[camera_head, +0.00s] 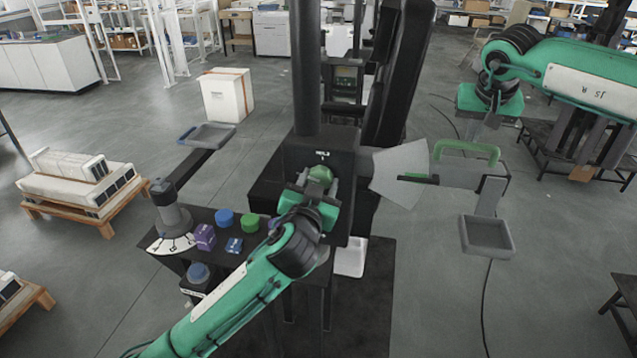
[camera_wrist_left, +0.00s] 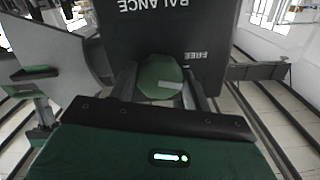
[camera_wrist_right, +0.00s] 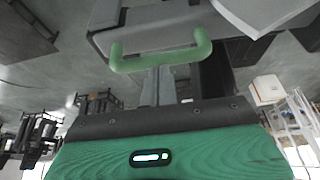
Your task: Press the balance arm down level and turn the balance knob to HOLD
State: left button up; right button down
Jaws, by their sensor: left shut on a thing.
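The balance knob (camera_head: 320,173) is green and sits on the face of the dark balance housing (camera_head: 338,147). My left gripper (camera_head: 318,192) is shut on the knob, its fingers on both sides. The left wrist view shows the knob (camera_wrist_left: 160,80) with a pale bar and the word FREE near it; HOLD is not readable. The balance arm (camera_head: 455,177) reaches right past a pale sector plate (camera_head: 400,174). It carries a green handle (camera_head: 467,148), also in the right wrist view (camera_wrist_right: 162,60). My right gripper (camera_head: 490,118) looks shut and empty, close to the handle; contact is unclear.
A grey pan (camera_head: 487,235) hangs from the right end, another pan (camera_head: 207,135) stands at left. A dark bench (camera_head: 215,258) holds a purple block (camera_head: 204,237), blue and green pieces, and a grey dial post (camera_head: 172,215).

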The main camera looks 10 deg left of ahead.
pick_arm(q)
jog(key=m, duration=0.3)
jog(key=shift+m, duration=0.4)
jog(key=m, duration=0.3)
jog(key=shift+a+m, duration=0.1)
jog(key=shift+m, duration=0.2)
jog(key=m, duration=0.3)
jog(key=shift+m, duration=0.3)
jog(key=shift+r+m, duration=0.15)
jog(key=shift+m, duration=1.75)
jog(key=o, duration=0.9)
jog(key=shift+o, duration=0.2)
